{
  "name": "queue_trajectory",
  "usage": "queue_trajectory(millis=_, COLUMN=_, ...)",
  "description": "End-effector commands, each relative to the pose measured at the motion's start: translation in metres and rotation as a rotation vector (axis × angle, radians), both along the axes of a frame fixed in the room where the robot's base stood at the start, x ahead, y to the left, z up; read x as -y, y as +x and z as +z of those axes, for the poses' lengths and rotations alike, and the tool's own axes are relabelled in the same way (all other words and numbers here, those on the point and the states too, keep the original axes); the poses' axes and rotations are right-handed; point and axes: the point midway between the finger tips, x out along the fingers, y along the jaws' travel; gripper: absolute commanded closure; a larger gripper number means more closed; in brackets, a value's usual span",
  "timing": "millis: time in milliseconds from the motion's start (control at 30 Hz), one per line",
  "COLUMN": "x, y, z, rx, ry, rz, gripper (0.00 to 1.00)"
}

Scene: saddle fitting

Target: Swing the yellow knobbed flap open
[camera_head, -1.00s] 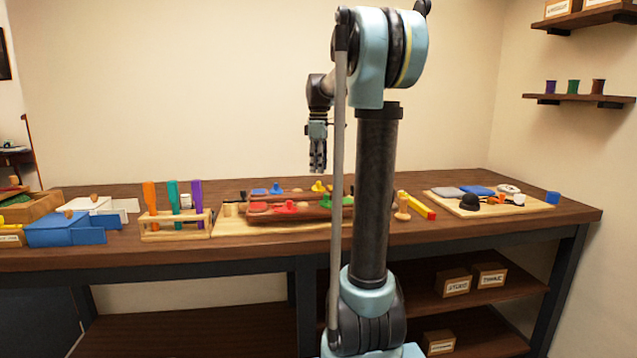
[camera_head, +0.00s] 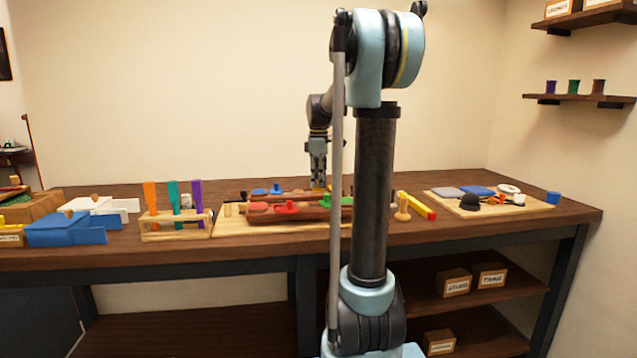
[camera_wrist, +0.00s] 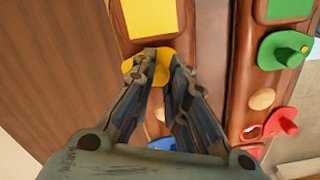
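The yellow flap (camera_wrist: 128,67) shows in the wrist view on a reddish-brown wooden board (camera_wrist: 215,60), just below a yellow rectangle (camera_wrist: 150,18). My gripper's fingers (camera_wrist: 164,62) are over the flap and hide most of it, its knob included. A gap shows between the fingers, so my gripper looks open. Whether the fingers touch the knob I cannot tell. In the head view my gripper (camera_head: 318,184) points straight down at the back board (camera_head: 298,196), with its tips at the yellow flap's place.
A front board holds a green knobbed flap (camera_wrist: 283,50) and a red one (camera_wrist: 282,122), close to my gripper's right in the wrist view. A rack with upright coloured handles (camera_head: 172,196) stands further left.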

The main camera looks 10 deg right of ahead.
Motion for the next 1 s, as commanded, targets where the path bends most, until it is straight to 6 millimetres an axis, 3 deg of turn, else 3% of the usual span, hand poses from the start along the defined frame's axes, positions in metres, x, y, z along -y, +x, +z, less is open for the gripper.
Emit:
queue_trajectory(millis=467, x=-0.001, y=0.002, z=0.001, rx=0.003, ry=0.0, rz=-0.073, gripper=1.0)
queue_trajectory(millis=1000, x=-0.015, y=0.007, z=0.001, rx=0.005, ry=-0.001, rz=-0.528, gripper=1.0)
